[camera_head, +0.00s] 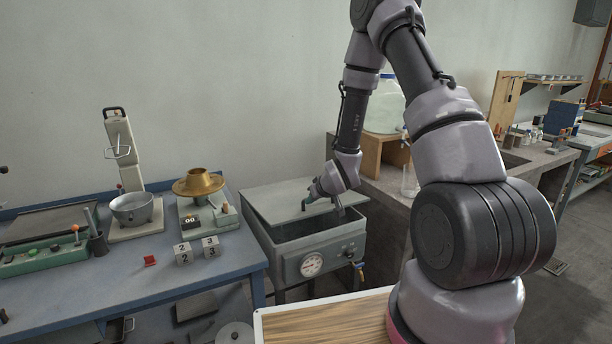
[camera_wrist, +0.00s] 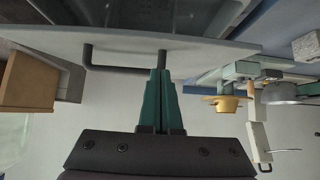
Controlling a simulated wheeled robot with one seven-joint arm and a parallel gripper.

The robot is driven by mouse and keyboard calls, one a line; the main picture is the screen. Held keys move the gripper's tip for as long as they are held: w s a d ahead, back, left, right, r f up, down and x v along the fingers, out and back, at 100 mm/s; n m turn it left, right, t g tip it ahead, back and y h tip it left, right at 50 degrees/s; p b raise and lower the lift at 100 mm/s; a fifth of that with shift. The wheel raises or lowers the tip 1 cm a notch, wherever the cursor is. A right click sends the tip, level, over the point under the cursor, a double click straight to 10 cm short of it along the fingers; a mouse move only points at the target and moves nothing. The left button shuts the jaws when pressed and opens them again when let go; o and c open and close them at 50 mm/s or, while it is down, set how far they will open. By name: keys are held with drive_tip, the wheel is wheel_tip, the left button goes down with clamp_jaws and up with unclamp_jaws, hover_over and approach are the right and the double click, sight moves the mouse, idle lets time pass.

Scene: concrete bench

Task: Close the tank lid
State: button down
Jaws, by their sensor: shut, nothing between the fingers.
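The tank (camera_head: 318,262) is a grey metal box with a round dial on its front, standing between the blue bench and the concrete bench. Its flat grey lid (camera_head: 275,203) is partly open, and a dark gap shows between the lid and the tank's front. In the wrist view the lid (camera_wrist: 215,48) crosses the upper part, with a dark bar handle (camera_wrist: 115,69) on it. My gripper (camera_head: 308,201) is at the lid; its green fingers (camera_wrist: 160,72) are shut and empty. Their tips are by one post of the handle; whether they touch it I cannot tell.
The blue bench (camera_head: 150,275) at left holds a metal bowl (camera_head: 132,208), a brass funnel-like piece (camera_head: 198,182) and numbered cubes (camera_head: 184,254). A large jug (camera_head: 384,108) on a wooden stand is behind my arm. A wood-topped surface (camera_head: 320,322) lies in front.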

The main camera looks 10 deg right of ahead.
wheel_tip(320, 180, down, 8)
drive_tip(key=s, duration=0.1)
drive_tip(key=shift+s+d, duration=0.25)
drive_tip(key=shift+s, duration=0.05)
drive_tip(key=shift+r, duration=0.1)
